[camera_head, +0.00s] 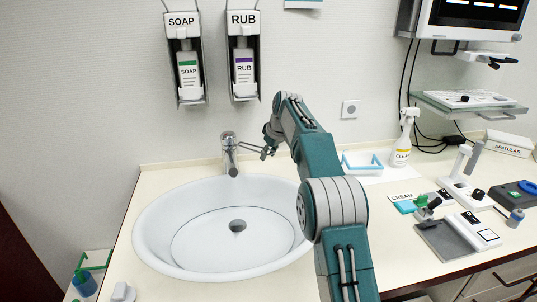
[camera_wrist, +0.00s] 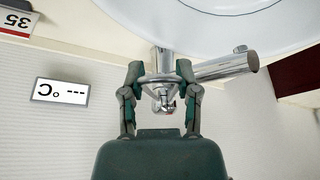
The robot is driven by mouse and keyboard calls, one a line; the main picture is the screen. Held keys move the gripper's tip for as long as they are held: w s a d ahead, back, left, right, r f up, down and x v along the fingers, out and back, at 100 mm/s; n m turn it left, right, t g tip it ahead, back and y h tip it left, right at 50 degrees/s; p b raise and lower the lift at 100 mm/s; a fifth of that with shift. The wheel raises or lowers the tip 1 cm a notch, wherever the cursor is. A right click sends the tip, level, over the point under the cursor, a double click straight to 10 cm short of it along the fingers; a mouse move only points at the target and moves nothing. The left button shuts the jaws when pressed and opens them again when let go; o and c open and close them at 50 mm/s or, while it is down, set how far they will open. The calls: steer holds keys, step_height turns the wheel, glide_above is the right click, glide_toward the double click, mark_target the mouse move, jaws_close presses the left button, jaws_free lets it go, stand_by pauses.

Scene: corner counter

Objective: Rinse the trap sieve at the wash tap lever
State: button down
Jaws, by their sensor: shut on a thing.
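The chrome wash tap (camera_head: 229,155) stands at the back rim of the white basin. My gripper (camera_head: 262,152) reaches it from the right. In the wrist view, which is upside down, my gripper (camera_wrist: 161,75) has one finger on each side of the chrome tap lever (camera_wrist: 163,90) and is shut on it. The tap spout (camera_wrist: 222,68) extends to the right there. A dark round drain (camera_head: 237,226) shows in the basin floor. I cannot make out the trap sieve as a separate thing. No running water is visible.
The basin (camera_head: 150,240) fills the counter's left part. SOAP (camera_head: 188,75) and RUB (camera_head: 244,73) dispensers hang above. A blue-rimmed tray (camera_head: 362,163), a CLEAN spray bottle (camera_head: 403,140) and several tools crowd the right counter.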

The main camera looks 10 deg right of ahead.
steer(key=shift+w+a+r+g, duration=0.1)
steer(key=shift+w+r+g, duration=0.05)
steer(key=shift+r+g, duration=0.2)
steer(key=shift+c, duration=1.6)
jaws_free()
steer(key=shift+r, duration=0.1)
steer(key=shift+v, duration=3.7)
steer(key=shift+a, duration=0.15)
